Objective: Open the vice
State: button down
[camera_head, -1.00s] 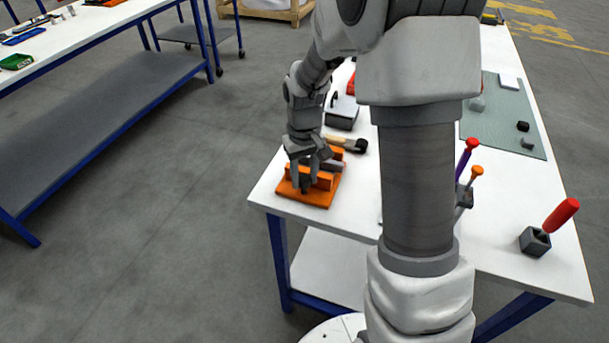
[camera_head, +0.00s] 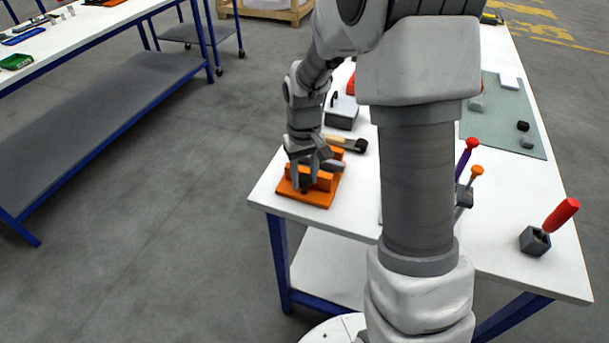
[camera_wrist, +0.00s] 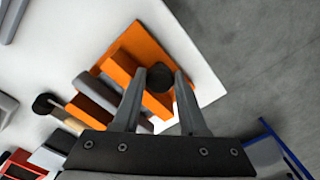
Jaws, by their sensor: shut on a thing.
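The orange vice (camera_head: 318,193) sits at the near left corner of the white table. In the wrist view its orange body (camera_wrist: 143,45) shows, with a dark round knob (camera_wrist: 160,78) at its end. A grey block (camera_wrist: 98,95) lies along the vice between its orange parts. My gripper (camera_head: 303,187) points down at the vice. The fingers partly cover the vice.
A brush (camera_head: 346,143) and a grey box (camera_head: 341,112) lie behind the vice. Screwdrivers stand in holders on the right, one with a red handle (camera_head: 561,214). A green mat (camera_head: 505,120) lies farther back. The table's left edge is close to the vice.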

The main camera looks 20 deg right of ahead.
jog(key=shift+c, duration=2.2)
grip_release()
jog(key=shift+w+r, duration=0.1)
jog(key=shift+w, duration=0.25)
jog(key=shift+s, duration=0.1)
